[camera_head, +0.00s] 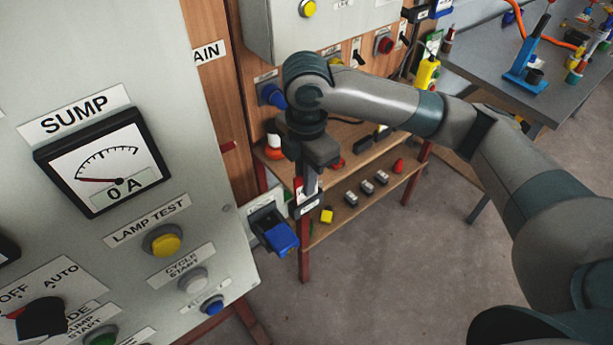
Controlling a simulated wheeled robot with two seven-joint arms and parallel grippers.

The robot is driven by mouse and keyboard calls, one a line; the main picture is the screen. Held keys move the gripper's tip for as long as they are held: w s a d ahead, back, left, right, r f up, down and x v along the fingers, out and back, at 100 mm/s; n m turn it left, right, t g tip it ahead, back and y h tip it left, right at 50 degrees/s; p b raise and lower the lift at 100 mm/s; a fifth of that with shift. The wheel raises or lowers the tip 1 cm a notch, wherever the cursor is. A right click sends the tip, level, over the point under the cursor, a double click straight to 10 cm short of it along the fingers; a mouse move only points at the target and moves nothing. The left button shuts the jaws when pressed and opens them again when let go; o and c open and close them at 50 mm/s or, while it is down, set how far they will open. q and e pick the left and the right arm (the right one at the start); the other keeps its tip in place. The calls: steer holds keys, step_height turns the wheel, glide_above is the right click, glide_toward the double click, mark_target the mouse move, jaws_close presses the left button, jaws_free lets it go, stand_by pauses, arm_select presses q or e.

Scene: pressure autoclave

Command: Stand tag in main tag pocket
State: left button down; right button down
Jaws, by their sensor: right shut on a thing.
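My right gripper (309,188) points down beside the right edge of the grey control panel. It is shut on a small red and white tag (299,190), mostly hidden by the fingers. Just below the fingertips is a small piece with a white label; I cannot tell whether it is the tag pocket or whether the tag touches it. A sign (208,52) reading "AIN", its first letter cut off by the panel, is on the wooden board. My left gripper is not in view.
The grey control panel (225,205) with gauge and buttons fills the left. A dark box with a blue flap (281,238) juts out close below the gripper. A wooden shelf (335,215) with small parts stands behind. A grey table (485,60) is at upper right.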

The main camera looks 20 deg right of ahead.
steer(key=shift+f, duration=0.25)
steer(key=c, duration=1.9)
jaws_free()
steer(key=shift+c, duration=0.2)
step_height(320, 180, up, 11)
steer(key=b, duration=0.3)
steer(key=shift+f, duration=0.15)
steer(key=shift+r, duration=0.8)
steer(key=shift+f, duration=0.1)
